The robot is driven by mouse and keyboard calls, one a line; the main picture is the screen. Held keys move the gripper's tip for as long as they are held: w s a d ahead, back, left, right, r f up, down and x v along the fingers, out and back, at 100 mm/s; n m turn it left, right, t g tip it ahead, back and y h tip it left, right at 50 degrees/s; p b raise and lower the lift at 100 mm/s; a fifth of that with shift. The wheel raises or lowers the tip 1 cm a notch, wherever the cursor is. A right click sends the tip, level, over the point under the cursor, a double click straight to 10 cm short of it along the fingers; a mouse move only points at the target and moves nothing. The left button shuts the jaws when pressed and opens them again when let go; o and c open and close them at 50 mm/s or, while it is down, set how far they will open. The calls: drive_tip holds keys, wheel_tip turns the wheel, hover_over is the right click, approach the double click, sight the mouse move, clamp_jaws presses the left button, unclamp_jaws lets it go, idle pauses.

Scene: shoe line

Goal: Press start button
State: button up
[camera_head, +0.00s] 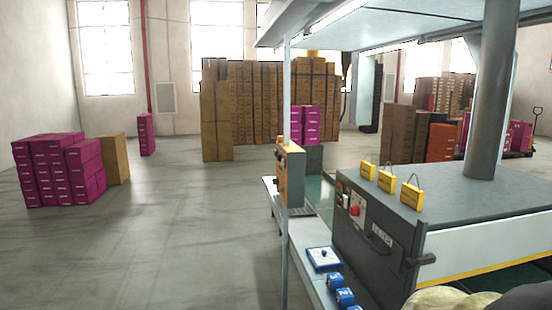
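No button can be read as "start" at this size. A red round button (355,211) sits on a pale plate on the front of the grey machine (455,190), at right of centre. A yellow-orange control box (292,178) is mounted on the upright post, with small controls on its left side too small to tell apart. A blue box with a white top and a small blue knob (323,257) lies on the bench below. I cannot make out my gripper in this view.
Small blue numbered blocks (336,282) lie on the bench's pale surface (305,236). Yellow padlock-shaped tags (385,179) stand on the machine. Beige and dark objects (440,298) show at the bottom right, unclear. Magenta boxes (60,170) stand at left. The grey floor (180,240) between is clear.

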idle(0.3)
clamp_jaws()
idle(1.6)
